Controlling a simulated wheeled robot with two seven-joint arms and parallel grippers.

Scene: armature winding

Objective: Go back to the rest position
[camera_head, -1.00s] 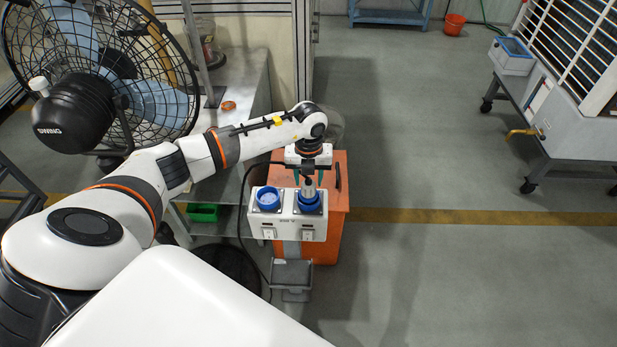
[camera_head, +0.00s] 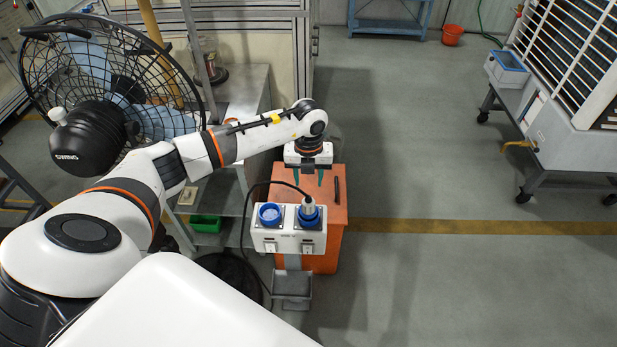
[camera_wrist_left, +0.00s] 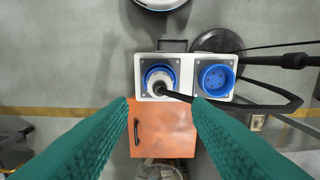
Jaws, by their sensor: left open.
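My left gripper (camera_head: 308,178) is open and empty, above the orange cabinet (camera_head: 334,215) and just behind the socket box (camera_head: 289,238). Its two green fingers also show wide apart in the left wrist view (camera_wrist_left: 158,125). The white box has two blue round sockets. A grey plug (camera_head: 309,207) with a black cable sits in the right-hand socket (camera_head: 309,220); the left-hand socket (camera_head: 270,213) has no plug. In the left wrist view the plug (camera_wrist_left: 162,88) lies beyond the fingertips, apart from them. My right gripper is not in view.
A black caged fan (camera_head: 120,85) stands close to my left arm. A grey bench (camera_head: 245,95) with a green bin (camera_head: 205,223) below is behind the arm. A wheeled machine (camera_head: 570,130) stands at the right. The floor between is clear.

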